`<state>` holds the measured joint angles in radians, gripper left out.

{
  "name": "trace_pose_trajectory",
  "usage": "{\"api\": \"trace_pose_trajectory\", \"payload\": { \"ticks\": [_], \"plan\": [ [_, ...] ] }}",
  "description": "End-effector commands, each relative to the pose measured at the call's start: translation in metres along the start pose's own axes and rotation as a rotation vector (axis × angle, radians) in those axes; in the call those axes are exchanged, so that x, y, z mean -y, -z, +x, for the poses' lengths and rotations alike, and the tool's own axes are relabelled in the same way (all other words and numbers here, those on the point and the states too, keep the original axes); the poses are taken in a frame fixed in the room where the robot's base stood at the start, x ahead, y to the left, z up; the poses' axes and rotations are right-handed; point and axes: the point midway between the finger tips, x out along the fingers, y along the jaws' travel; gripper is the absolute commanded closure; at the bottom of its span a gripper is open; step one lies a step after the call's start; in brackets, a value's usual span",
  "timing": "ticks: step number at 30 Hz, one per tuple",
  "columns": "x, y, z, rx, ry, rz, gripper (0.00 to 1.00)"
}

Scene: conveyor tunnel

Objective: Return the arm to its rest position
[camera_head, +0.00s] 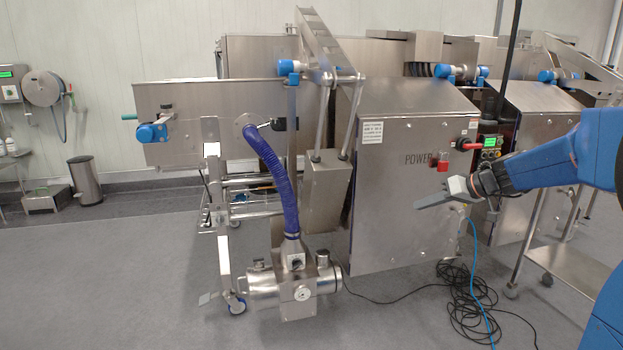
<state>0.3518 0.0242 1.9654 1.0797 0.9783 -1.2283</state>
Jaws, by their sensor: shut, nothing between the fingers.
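My gripper (434,200) is grey and shows at the right of centre, at the end of my blue arm, which comes in from the right edge. Its fingers point left and are shut with nothing between them. It hangs in the air in front of the steel cabinet (395,225) marked POWER. In the picture it lies below the red switch (442,161) on the cabinet's front. I cannot tell how far it is from the cabinet.
A control box with a green display (490,142) and a red handle is by the cabinet's right side. A steel table (575,268) stands at right. Black cable (470,310) lies coiled on the floor. A blue hose (275,180) hangs at centre left. The left floor is mostly clear.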

Motion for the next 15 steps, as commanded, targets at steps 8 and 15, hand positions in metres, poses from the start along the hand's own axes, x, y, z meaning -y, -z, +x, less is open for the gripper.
{"api": "trace_pose_trajectory", "payload": {
  "ticks": [8,15],
  "plan": [
    [0.088,-0.076,-0.029,0.168,-0.056,0.045,1.0],
    [0.138,-0.149,-0.059,0.285,-0.149,0.082,1.0]
  ]
}}
